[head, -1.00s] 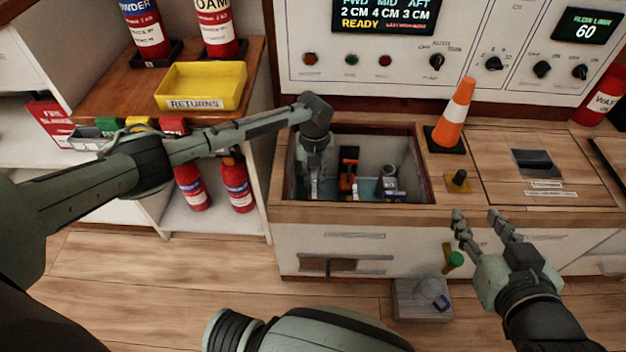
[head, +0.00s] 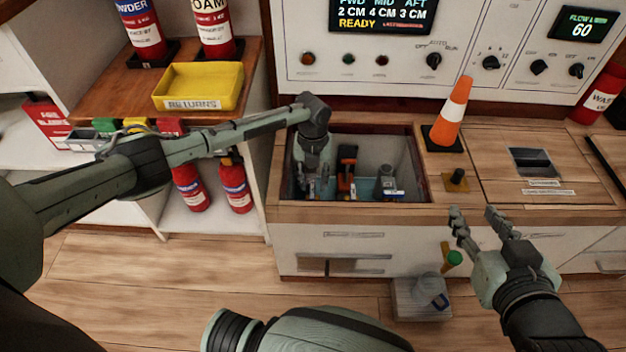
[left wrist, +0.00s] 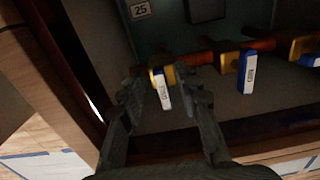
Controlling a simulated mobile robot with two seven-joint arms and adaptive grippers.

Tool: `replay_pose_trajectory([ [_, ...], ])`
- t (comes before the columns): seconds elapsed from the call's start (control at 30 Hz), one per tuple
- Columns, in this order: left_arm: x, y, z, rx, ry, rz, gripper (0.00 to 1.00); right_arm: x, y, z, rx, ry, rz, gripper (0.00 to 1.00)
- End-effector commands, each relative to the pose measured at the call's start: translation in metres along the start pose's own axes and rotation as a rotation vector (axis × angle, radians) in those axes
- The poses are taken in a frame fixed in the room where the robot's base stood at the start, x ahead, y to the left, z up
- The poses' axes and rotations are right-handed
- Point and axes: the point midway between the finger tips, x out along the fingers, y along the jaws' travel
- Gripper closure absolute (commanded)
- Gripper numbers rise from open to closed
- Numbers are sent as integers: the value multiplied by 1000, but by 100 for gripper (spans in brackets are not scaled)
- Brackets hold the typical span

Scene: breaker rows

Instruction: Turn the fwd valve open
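In the left wrist view, a blue-and-white valve handle (left wrist: 163,92) on a yellow fitting shows between the fingers of my left gripper (left wrist: 162,88). The fingers are apart, one on each side of it, with gaps visible. A second such handle (left wrist: 246,72) and part of a third (left wrist: 311,60) lie to the right along a red pipe. Their labels are too small to read, so I cannot tell which is fwd. In the head view my left gripper (head: 316,182) is down inside the open well (head: 407,160), at its left end. My right gripper (head: 482,214) is open and empty in front of the counter.
Inside the well stand an orange-and-black object (head: 347,170) and a grey-and-blue one (head: 390,186). An orange cone (head: 453,112) and a small black knob (head: 457,177) stand right of the well. A yellow tray (head: 200,86) is on the left shelf.

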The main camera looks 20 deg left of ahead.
Motion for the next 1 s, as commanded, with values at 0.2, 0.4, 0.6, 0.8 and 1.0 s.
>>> replay_pose_trajectory([
  [0.2,-8,0,1,-1,-3,-1,67,0,1,-1,-2,2,2,60],
  [0.4,-43,0,2,0,-5,-2,67,0,1,0,-1,1,1,60],
  [0.6,-86,0,1,0,-4,-1,67,0,1,0,-1,0,1,60],
  [0.8,-113,0,0,0,-1,0,67,0,0,0,-1,-1,1,60],
  [1.0,-120,0,0,0,0,0,67,0,0,0,0,-1,1,60],
])
